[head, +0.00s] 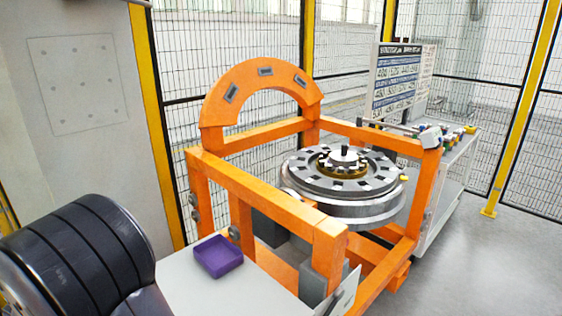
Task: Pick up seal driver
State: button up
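I cannot pick out the seal driver for certain. Several small parts and tools (470,130), with bits of yellow, red and green, sit on the bench at the right, too small to tell apart. A round metal wheel assembly (343,208) lies flat in the orange gantry, with a brass-coloured ring and a dark upright stub (345,153) at its centre. My gripper is not in view.
The orange gantry frame (290,208) with its arch (250,78) fills the middle. A purple tray (217,257) sits on a pale surface (185,287) at front left. A lettered board (396,80) stands behind. Mesh fencing encloses the back; floor is clear at right.

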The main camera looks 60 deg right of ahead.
aim_at(343, 157)
jog(key=z, duration=2.6)
